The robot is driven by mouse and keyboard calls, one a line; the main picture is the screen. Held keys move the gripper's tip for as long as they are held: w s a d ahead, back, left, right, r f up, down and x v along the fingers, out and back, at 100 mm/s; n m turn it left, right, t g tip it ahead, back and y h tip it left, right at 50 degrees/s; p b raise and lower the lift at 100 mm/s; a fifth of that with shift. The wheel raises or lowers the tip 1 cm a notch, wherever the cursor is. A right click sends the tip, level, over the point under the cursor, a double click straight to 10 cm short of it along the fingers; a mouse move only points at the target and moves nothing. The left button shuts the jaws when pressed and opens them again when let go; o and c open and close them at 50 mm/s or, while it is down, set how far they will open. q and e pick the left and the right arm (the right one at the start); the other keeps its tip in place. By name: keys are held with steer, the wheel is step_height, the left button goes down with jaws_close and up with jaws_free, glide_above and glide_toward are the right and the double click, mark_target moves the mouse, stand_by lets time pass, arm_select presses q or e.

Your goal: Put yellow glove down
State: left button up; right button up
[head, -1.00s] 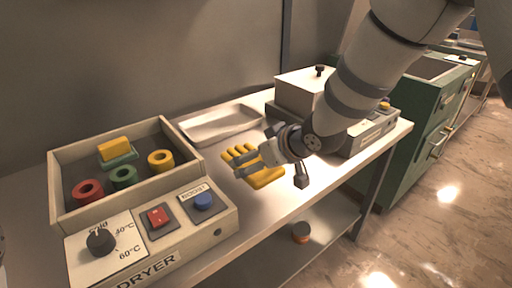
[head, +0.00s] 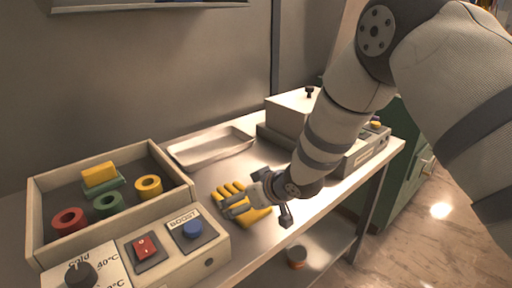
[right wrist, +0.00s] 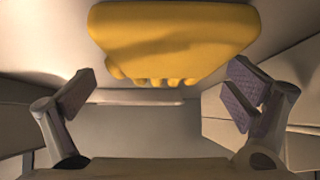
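The yellow glove (head: 258,215) lies on the light tabletop just right of the dryer, its fingers toward the back left. My right gripper (head: 240,204) is right at it and partly covers it in the head view. In the right wrist view the glove (right wrist: 175,35) fills the top middle, and the two fingers of my right gripper (right wrist: 160,92) stand wide apart below and to either side, not closed on it. Whether the gripper touches the glove I cannot tell. My left gripper is not in view.
The dryer (head: 215,251) on the left holds red, green and yellow rings and a yellow block on a green one. An empty metal tray (head: 212,150) lies behind the glove. A lidded box device (head: 290,113) stands right. A round object (head: 297,256) sits on the lower shelf.

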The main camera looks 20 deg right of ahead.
steer(key=shift+r, duration=0.2)
steer(key=w+r+p+v, duration=0.1)
steer(key=p+v, duration=0.2)
steer(key=v, duration=0.8)
steer(key=s+f+m+g+h, duration=0.1)
steer(key=s+f+m+g, duration=0.3)
steer(key=s+f, duration=1.35)
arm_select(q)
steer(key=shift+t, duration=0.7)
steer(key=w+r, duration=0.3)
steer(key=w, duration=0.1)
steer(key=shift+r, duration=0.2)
arm_select(e)
steer(key=s+d+f+g+h, duration=0.1)
steer(key=s+f+g, duration=0.2)
steer(key=s, duration=0.9)
steer(key=s+d+f+g+h, duration=0.1)
steer(key=s+f+g, duration=0.3)
steer(key=s, duration=0.8)
steer(key=shift+s+d+f, duration=0.4)
steer(key=shift+d+f, duration=0.05)
steer(key=shift+f, duration=0.1)
